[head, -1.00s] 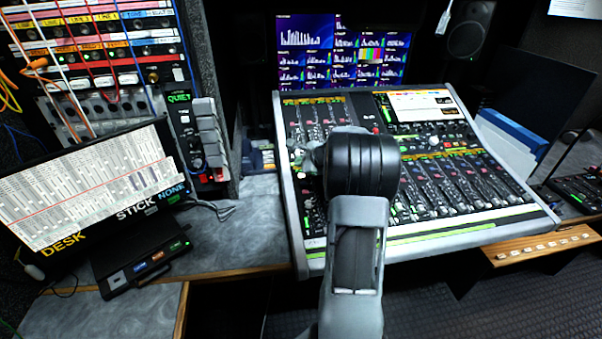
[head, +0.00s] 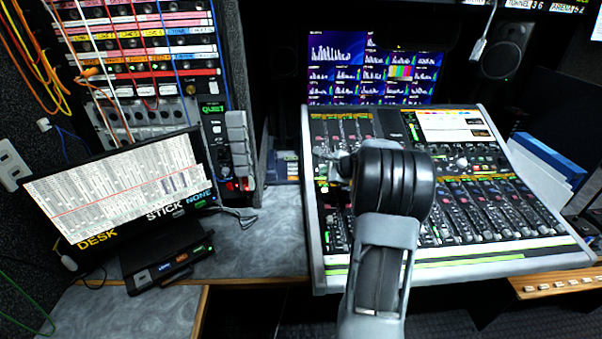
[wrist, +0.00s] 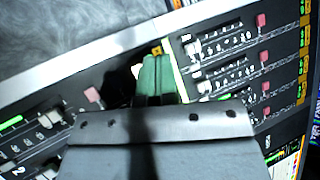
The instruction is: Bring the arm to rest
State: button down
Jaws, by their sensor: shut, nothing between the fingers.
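My arm rises from the bottom of the head view, in front of the mixing console (head: 330,262). Its black, rounded joint hides part of the console's left and middle. My gripper shows only in part in the head view, just left of that joint. In the wrist view my gripper (wrist: 157,75) is shut and empty, its greenish fingers together over the console's faders and buttons. The wrist view does not show clearly whether the fingertips touch the console surface.
A tilted screen (head: 120,190) and a small black box (head: 168,262) stand on the grey desk (head: 262,248) at left. Cabled racks (head: 140,50) rise behind them. Monitors (head: 335,75) and a speaker (head: 503,60) are at the back. Blue folders (head: 548,155) stand right of the console.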

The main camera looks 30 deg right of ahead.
jog(key=s+a+f+n+g, duration=0.2)
jog(key=s+f+n, duration=0.1)
jog(key=shift+s+a+f+y, duration=0.15)
jog(key=shift+s+f+y, duration=0.05)
jog(key=shift+y, duration=0.2)
jog(key=s+a+n+g, duration=0.1)
jog(key=s+a+n, duration=0.1)
jog(key=s+a+n+g, duration=0.1)
jog(key=s+a+n, duration=0.1)
jog(key=a, duration=0.1)
jog(key=s+a+r+n+g+p, duration=0.1)
jog(key=s+a+n, duration=0.1)
jog(key=shift+s+a+n+y, duration=0.1)
jog(key=shift+a+n+y, duration=0.2)
jog(key=s+a+r+n+h+p, duration=0.1)
jog(key=s+a+r+n, duration=0.3)
jog(key=s+a+n, duration=0.3)
jog(key=s+a+r+n+g+h+p, duration=0.1)
jog(key=s+a+r+n+h+p, duration=0.1)
jog(key=s+a+r+n, duration=0.3)
jog(key=s+a+n, duration=0.2)
jog(key=s+a, duration=0.1)
jog(key=a, duration=0.1)
jog(key=shift+a+r+g, duration=0.3)
jog(key=shift+a, duration=0.1)
jog(key=shift+d, duration=0.1)
